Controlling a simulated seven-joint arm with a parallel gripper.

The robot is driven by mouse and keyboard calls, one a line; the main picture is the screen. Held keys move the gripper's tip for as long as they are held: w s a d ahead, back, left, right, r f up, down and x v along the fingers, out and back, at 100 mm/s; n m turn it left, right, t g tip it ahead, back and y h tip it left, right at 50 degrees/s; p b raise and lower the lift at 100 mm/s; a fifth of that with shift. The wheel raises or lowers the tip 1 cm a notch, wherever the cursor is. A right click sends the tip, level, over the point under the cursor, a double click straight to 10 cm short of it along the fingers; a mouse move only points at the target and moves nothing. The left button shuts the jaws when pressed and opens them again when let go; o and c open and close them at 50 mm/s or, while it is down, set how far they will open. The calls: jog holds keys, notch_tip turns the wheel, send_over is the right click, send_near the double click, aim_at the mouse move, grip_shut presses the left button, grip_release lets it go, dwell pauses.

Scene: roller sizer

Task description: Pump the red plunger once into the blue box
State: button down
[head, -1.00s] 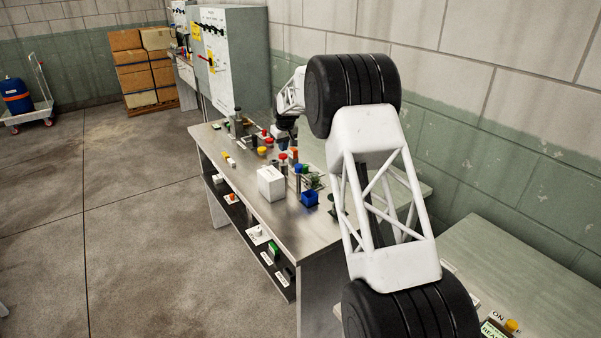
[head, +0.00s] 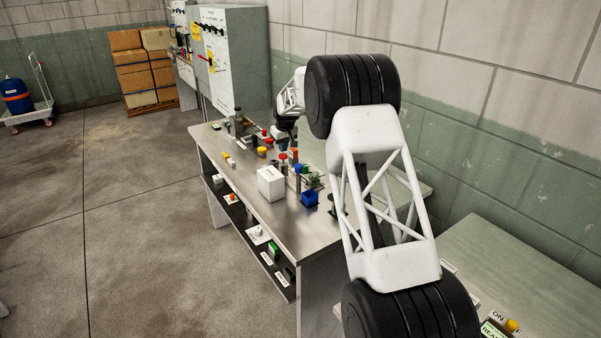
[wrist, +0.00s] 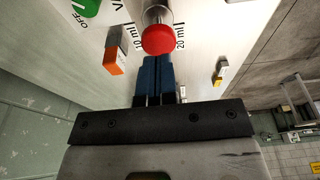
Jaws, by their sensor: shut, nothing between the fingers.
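In the wrist view, a red plunger cap (wrist: 158,40) tops a clear cylinder, with "10 ml" and "20 ml" marks beside it. My gripper (wrist: 154,58) has its blue fingers shut and empty, with the tips right by the cap's near edge. I cannot tell whether they touch it. In the head view, a red-topped post (head: 282,157) stands on the bench, but I cannot tell whether it is the same plunger. The small blue box (head: 310,198) sits near the bench's front right end. My fingers are not clear in the head view.
The steel bench (head: 245,185) carries a white box (head: 271,183), a blue-topped post (head: 298,169) and several small buttons. The bench's front left is mostly clear.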

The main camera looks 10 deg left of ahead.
aim_at(283, 155)
jog(key=shift+f, duration=1.9)
jog(key=shift+r, duration=2.05)
jog(key=shift+r, duration=0.1)
jog(key=shift+r, duration=2.4)
